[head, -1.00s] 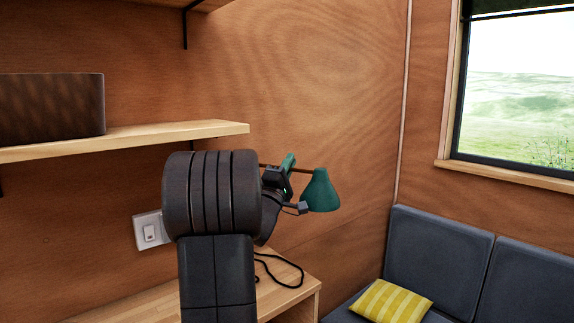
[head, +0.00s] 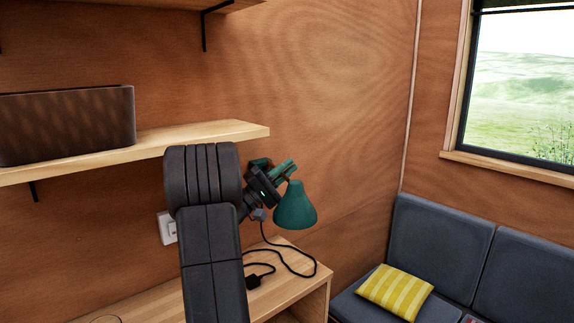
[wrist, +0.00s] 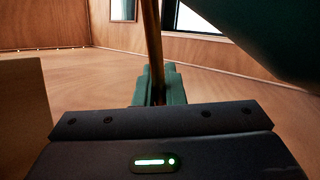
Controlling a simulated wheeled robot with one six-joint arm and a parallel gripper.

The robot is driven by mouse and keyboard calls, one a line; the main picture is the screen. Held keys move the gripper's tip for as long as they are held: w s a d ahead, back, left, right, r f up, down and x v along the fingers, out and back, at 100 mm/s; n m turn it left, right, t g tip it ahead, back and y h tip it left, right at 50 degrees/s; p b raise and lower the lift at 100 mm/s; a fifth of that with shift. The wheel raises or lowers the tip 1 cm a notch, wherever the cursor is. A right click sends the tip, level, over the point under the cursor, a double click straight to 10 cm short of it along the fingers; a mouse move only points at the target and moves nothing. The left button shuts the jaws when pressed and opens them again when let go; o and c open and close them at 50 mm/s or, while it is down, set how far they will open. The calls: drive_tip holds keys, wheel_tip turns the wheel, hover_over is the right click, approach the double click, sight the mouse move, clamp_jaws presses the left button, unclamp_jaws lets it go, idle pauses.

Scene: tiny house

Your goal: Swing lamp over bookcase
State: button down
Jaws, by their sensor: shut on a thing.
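The lamp has a green cone shade (head: 295,206) that hangs mouth-down near the wall, just right of my gripper. In the wrist view the dark shade (wrist: 275,30) fills the upper right. My gripper (head: 283,170) has green fingers, which also show in the wrist view (wrist: 158,90). They are shut on the lamp's thin brown arm (wrist: 153,40). Most of the lamp arm is hidden in the head view by my wrist. A low wooden bookcase (head: 303,283) stands below, with its top under the lamp and a black cord on it.
A wall shelf (head: 200,139) with a dark box (head: 68,124) is at left, close to my arm. A white socket (head: 167,228) is on the wall. A dark grey sofa (head: 440,240) with a yellow striped cushion (head: 395,291) stands at right, below a window (head: 520,90).

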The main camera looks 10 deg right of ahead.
drive_tip(key=shift+a+g, duration=0.15)
drive_tip(key=shift+g, duration=0.25)
drive_tip(key=c, duration=1.5)
unclamp_jaws()
